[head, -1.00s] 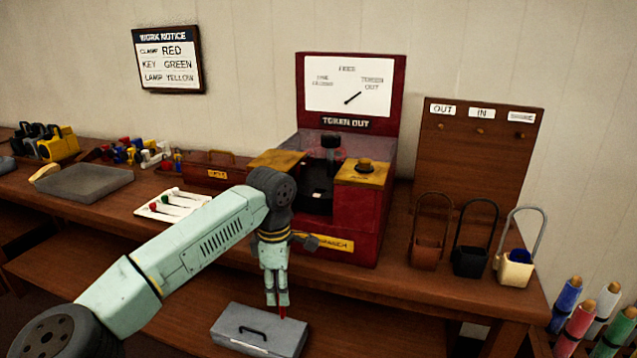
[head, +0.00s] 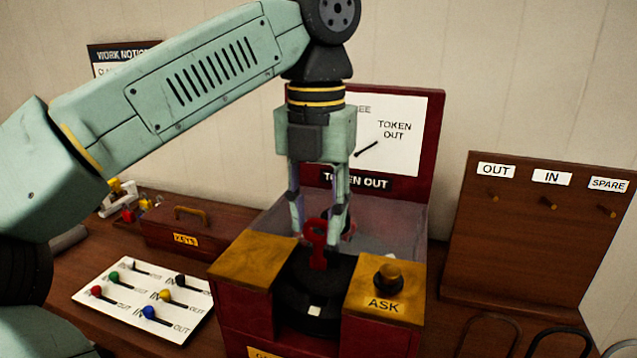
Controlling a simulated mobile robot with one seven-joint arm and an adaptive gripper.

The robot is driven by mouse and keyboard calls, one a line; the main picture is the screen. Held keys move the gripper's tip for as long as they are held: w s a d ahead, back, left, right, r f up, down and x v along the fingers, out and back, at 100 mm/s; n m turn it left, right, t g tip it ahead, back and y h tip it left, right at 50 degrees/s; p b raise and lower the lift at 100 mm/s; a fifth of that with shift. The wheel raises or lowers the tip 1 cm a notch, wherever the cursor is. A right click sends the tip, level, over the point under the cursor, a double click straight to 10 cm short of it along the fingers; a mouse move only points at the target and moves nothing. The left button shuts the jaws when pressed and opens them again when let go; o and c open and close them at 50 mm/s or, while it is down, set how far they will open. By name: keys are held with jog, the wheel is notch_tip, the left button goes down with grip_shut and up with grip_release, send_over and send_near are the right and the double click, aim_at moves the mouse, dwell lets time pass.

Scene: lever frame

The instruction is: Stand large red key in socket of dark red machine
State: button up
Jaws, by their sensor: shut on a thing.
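The dark red machine (head: 412,190) stands in the middle of the head view, with a white dial panel and a "TOKEN OUT" label. Between its two yellow-brown tops is a round black part (head: 300,311) with a small white mark. The large red key (head: 317,243) is upright over this black part, its ring end up. My gripper (head: 319,228) points down and is shut on the key. The key's lower end meets the black part in the picture. I cannot tell whether it is inside a socket or just above it.
An "ASK" button (head: 388,274) stands on the machine's right top, close to my gripper. A white board of small coloured levers (head: 142,297) and a brown "KEYS" box (head: 172,238) lie to the left. A peg board (head: 515,240) stands to the right.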

aim_at(319, 241)
jog(key=shift+w+d+r, duration=0.1)
jog(key=shift+w+r, duration=0.05)
jog(key=shift+w, duration=0.1)
jog(key=shift+s+f+b, duration=0.15)
jog(key=shift+f+b, duration=0.35)
jog(key=shift+b, duration=0.15)
notch_tip(319, 241, down, 5)
jog(key=b, duration=0.4)
jog(key=shift+r+b, duration=0.1)
jog(key=shift+b, duration=0.2)
jog(key=shift+r, duration=0.1)
jog(key=shift+p, duration=0.35)
jog(key=shift+f, duration=0.2)
jog(key=shift+f+b, duration=1.6)
jog(key=shift+f, duration=0.7)
jog(key=shift+f, duration=0.1)
